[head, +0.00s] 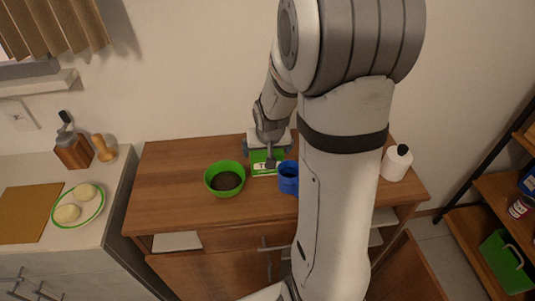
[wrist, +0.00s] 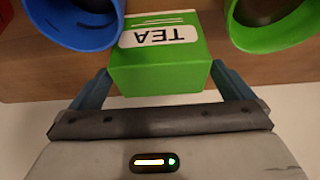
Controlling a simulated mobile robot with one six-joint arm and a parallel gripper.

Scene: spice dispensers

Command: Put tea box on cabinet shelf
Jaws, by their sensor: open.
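The tea box (head: 264,170) is green with a white label and stands on the wooden cabinet top (head: 172,172). In the wrist view the tea box (wrist: 158,68) shows its "TEA" label upside down. My gripper (head: 268,153) is at the box's far side in the head view, partly hidden by my arm. In the wrist view my open gripper (wrist: 160,82) has one finger on each side of the box's near end, with small gaps. The cabinet (head: 230,237) has shelf openings below its top, and its doors (head: 210,273) stand out from it.
A green bowl (head: 225,178) with dark contents is left of the box, and a blue cup (head: 288,178) is close on its right. A white bottle (head: 397,162) stands at the cabinet's right end. A counter with a plate (head: 76,204) is at left, and a rack (head: 490,235) at right.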

